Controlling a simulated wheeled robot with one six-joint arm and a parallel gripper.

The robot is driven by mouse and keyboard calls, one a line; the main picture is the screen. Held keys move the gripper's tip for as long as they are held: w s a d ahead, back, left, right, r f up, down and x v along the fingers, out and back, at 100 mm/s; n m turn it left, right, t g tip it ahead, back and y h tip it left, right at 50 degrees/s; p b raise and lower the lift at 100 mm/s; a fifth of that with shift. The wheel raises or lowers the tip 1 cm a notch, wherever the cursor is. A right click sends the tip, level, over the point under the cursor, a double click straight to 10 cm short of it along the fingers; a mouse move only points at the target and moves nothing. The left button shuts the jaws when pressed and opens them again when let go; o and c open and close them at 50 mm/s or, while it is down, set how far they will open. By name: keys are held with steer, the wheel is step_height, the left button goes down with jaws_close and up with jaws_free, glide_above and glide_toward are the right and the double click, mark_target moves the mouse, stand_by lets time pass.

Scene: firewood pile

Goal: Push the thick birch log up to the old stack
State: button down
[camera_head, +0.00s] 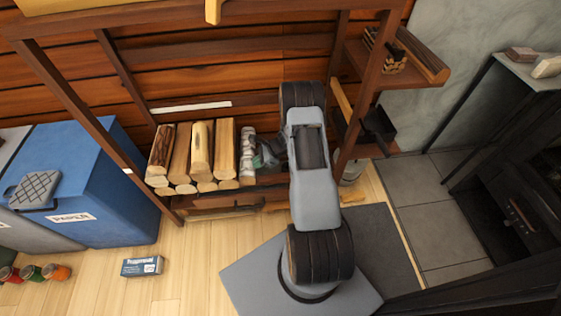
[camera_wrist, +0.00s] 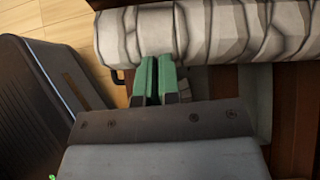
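The thick birch log (camera_head: 247,148) has white and grey bark and lies on the rack's lower shelf, pointing into the rack. In the wrist view the birch log (camera_wrist: 215,32) crosses the top of the picture. The old stack (camera_head: 223,145) of brown split logs is just to its left, with at most a narrow gap between. My gripper (camera_head: 265,158) is at the log's right side. In the wrist view my gripper (camera_wrist: 155,60) has its green fingers together with nothing between them. The tips reach the log's bark; I cannot tell how firmly they touch.
My arm fills the right of the rack's bay. Rack posts (camera_head: 103,125) stand either side. A blue paper bin (camera_head: 95,190) is left, and a small blue box (camera_head: 142,267) lies on the floor. A side shelf (camera_head: 410,78) holds kindling and a log. A dark stove (camera_head: 520,200) is right.

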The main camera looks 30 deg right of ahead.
steer(key=shift+s+f, duration=0.2)
steer(key=p+v, duration=0.4)
steer(key=v, duration=1)
steer(key=shift+w, duration=0.15)
